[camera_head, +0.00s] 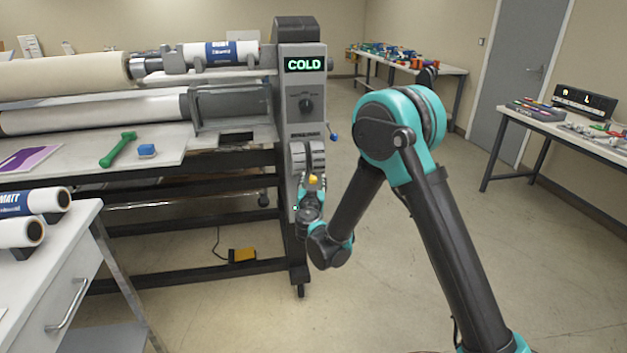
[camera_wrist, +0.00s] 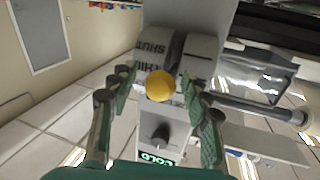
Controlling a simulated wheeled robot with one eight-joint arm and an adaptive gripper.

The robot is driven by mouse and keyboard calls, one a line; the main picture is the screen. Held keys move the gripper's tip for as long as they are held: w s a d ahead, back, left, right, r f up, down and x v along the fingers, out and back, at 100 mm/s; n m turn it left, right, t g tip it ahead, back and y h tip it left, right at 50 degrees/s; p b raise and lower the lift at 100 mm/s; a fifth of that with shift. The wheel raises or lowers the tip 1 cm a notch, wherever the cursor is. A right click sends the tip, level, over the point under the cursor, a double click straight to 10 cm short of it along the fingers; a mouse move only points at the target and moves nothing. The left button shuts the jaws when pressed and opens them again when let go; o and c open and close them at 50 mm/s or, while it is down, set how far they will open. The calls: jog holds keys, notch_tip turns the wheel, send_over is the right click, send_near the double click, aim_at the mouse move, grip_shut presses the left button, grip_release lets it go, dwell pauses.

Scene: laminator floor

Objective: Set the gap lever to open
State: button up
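The gap lever ends in a yellow ball knob (camera_head: 314,180), low on the front of the laminator's grey control column (camera_head: 305,130). In the wrist view the knob (camera_wrist: 160,86) stands in front of a dark curved slot (camera_wrist: 175,48). The slot's plate reads SHUT, with a partly hidden label beginning THI nearer the knob. Other labels are covered, so the exact setting cannot be told. My gripper (camera_wrist: 159,80) is open, one finger on each side of the knob, with gaps visible. In the head view my gripper (camera_head: 312,195) is at the knob, partly hidden by my wrist.
A lit COLD display (camera_head: 304,65) and a dark dial (camera_head: 306,104) sit above the lever. A small blue-tipped handle (camera_head: 334,136) sticks out at the column's right. The laminator's bed (camera_head: 80,150) holds a green tool and blue block.

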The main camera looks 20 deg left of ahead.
aim_at(312, 175)
grip_shut()
jog(key=shift+r, duration=0.15)
jog(key=shift+s+d+r+n+g, duration=0.15)
jog(key=shift+r+n+g, duration=0.15)
jog(key=shift+r+g, duration=0.7)
jog(key=r+g+h, duration=0.1)
jog(key=r, duration=0.1)
jog(key=w+r+g+h, duration=0.1)
jog(key=r+g, duration=0.1)
jog(key=a+r+n+g, duration=0.1)
jog(key=r, duration=0.1)
jog(key=shift+w+r+g+h, duration=0.2)
jog(key=shift+g+h, duration=0.1)
jog(key=shift+h, duration=0.1)
jog(key=shift+w+a+r+g+h, duration=0.15)
jog(key=shift+w+r+g+h, duration=0.15)
jog(key=shift+r+g, duration=0.3)
jog(key=shift+w+a+r, duration=0.25)
jog(key=shift+w+r, duration=0.15)
jog(key=shift+r, duration=0.2)
jog(key=shift+o, duration=0.6)
grip_release()
